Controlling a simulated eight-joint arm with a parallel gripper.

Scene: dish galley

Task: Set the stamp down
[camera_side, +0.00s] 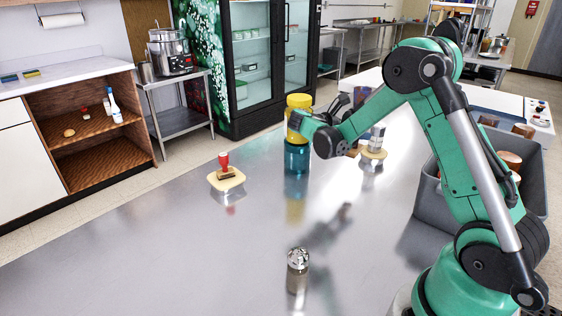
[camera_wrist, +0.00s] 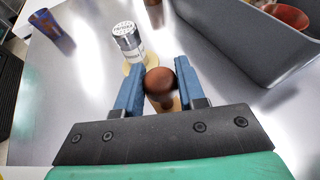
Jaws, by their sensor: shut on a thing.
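In the wrist view my gripper (camera_wrist: 157,84) has its two blue fingers closed on the stamp (camera_wrist: 160,81), gripping it by its round dark-brown knob. A tan part shows below the knob. I cannot tell whether the stamp's underside touches the table. In the side view my wrist hides most of the gripper. Another stamp (camera_side: 225,170), with a red handle, stands upright on a pale yellow coaster (camera_side: 238,181) to the left.
A metal-topped shaker (camera_wrist: 127,38) on a pale coaster (camera_wrist: 126,69) stands just beyond the held stamp. A grey bin (camera_wrist: 232,50) is at right. The table's left front is clear.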

